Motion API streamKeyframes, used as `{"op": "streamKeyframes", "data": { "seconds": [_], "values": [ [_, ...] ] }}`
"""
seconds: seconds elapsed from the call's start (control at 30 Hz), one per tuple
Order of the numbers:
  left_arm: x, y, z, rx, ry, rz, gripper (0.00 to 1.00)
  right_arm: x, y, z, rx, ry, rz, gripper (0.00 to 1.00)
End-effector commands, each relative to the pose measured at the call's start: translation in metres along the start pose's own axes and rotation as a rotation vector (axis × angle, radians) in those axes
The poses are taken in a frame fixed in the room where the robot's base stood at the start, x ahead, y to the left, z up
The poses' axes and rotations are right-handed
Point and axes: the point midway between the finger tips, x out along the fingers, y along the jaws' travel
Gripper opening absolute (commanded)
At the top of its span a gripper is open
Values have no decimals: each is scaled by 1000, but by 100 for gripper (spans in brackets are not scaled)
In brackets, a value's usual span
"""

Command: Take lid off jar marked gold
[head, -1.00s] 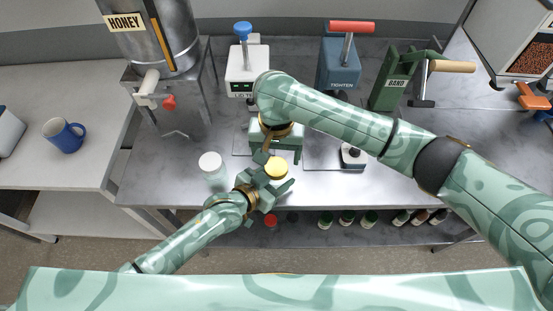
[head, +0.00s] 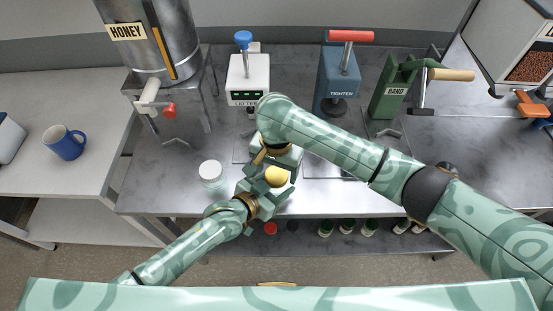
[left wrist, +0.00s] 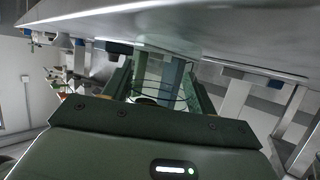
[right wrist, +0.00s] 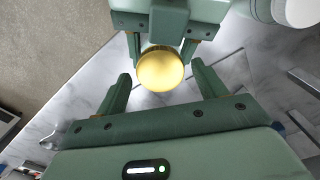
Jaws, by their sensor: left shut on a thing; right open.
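The jar's gold lid (head: 276,176) faces up near the front edge of the metal table. My left gripper (head: 265,190) is shut on the jar, whose body is mostly hidden by the fingers. My right gripper (head: 276,168) is open just above the lid. In the right wrist view the gold lid (right wrist: 160,69) lies ahead of and between the open fingers (right wrist: 158,88), apart from both. The left wrist view shows the left fingers (left wrist: 160,80) from low beside the table, with a clear glass shape between them. Any marking on the jar is hidden.
A white-lidded jar (head: 211,171) stands just left of my left gripper. Behind are the honey tank (head: 150,50), a white tester (head: 247,75), a blue tighten press (head: 338,85) and a green band press (head: 392,95). Several bottles stand on the lower shelf.

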Motion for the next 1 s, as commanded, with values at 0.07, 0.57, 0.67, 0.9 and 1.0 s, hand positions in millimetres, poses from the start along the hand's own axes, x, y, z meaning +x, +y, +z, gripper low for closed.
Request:
{"op": "streamKeyframes", "data": {
  "seconds": [0.07, 0.57, 0.67, 0.9, 1.0],
  "values": [
    [0, 0, 2, 2, -5, -1, 0, 4, 0, 0, 0, -1, 0, 70],
    [0, 0, 2, 1, -5, -1, 0, 6, 0, 0, -1, 1, 0, 25],
    [0, 0, 2, 1, -5, -1, 0, 6, 0, 0, -8, 1, 0, 25],
    [0, 0, 2, 1, -5, -1, 0, 6, 0, 0, -283, 0, 0, 25],
    [0, 0, 2, 1, -5, -1, 0, 6, 0, 0, -303, 0, 0, 25]
  ]
}}
